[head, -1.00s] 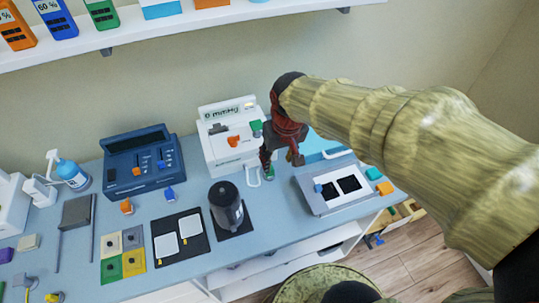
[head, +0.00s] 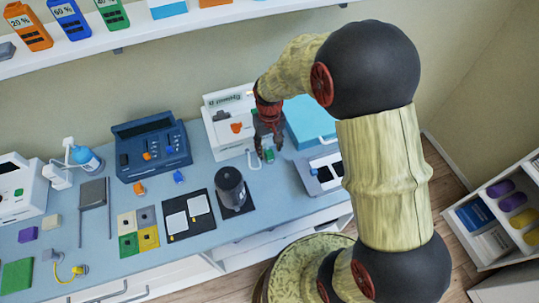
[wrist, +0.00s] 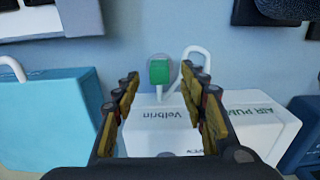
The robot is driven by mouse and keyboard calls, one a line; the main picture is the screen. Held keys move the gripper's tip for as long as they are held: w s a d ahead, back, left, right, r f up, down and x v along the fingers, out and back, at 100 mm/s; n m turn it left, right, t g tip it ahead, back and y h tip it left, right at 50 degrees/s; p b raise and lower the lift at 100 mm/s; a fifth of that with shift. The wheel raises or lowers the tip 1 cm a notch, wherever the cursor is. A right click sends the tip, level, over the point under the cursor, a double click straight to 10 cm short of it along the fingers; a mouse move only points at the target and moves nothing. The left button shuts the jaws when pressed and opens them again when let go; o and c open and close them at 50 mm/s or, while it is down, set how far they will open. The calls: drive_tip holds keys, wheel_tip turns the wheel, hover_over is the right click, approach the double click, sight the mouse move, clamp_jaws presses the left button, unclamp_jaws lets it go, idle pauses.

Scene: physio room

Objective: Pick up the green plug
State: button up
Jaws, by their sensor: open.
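The green plug (wrist: 172,70) stands near the table's front side of the white air pump, beside a looped white tube (wrist: 194,55). In the head view, the green plug (head: 269,155) shows just under my gripper's tips. My gripper (head: 265,146) points down in front of the pump. In the wrist view, my gripper (wrist: 161,77) is open and empty, with the plug showing between and beyond its fingertips. I cannot tell the exact gap between tips and plug. The white air pump (wrist: 158,140) lies partly behind the fingers in the wrist view.
A teal box (head: 309,122) stands right of the pump and a dark blue device (head: 150,160) left. A black cylinder (head: 230,188) stands on a dark mat in front. A white-framed tray (head: 322,176) is at the right, partly hidden by my arm.

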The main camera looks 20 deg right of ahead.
sight(269, 152)
wheel_tip(269, 152, down, 4)
drive_tip(key=shift+r+b, duration=0.25)
drive_tip(key=shift+b, duration=0.05)
drive_tip(key=shift+c, duration=1.4)
drive_tip(key=c, duration=0.6)
